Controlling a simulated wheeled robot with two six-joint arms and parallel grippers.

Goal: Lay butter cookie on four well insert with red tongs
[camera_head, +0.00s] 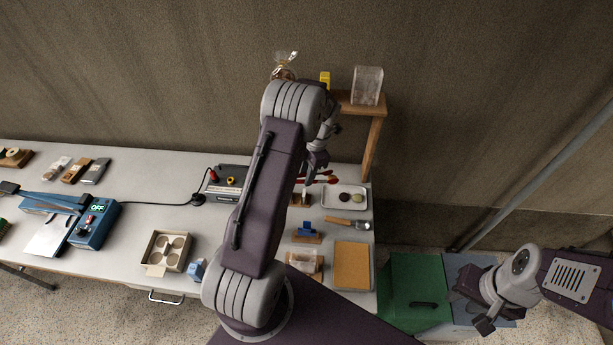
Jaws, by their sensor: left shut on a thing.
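My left gripper (316,168) is over the right part of the table, shut on red tongs (330,180), partly hidden by the gripper and arm. The tongs reach toward a white tray (344,206) with a dark round cookie (344,198) and an olive-yellow round cookie (358,198). I cannot tell for sure which is the butter cookie, or whether the tongs touch either one. The four well insert (167,251) sits in an open light box left of my arm; its round wells look empty. My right gripper (476,308) is open and empty, low at the right, off the table.
A wooden stand (373,140) with a clear container (367,85) rises behind the tray. In front lie a wooden-handled tool (347,222) and an orange-brown board (352,265).

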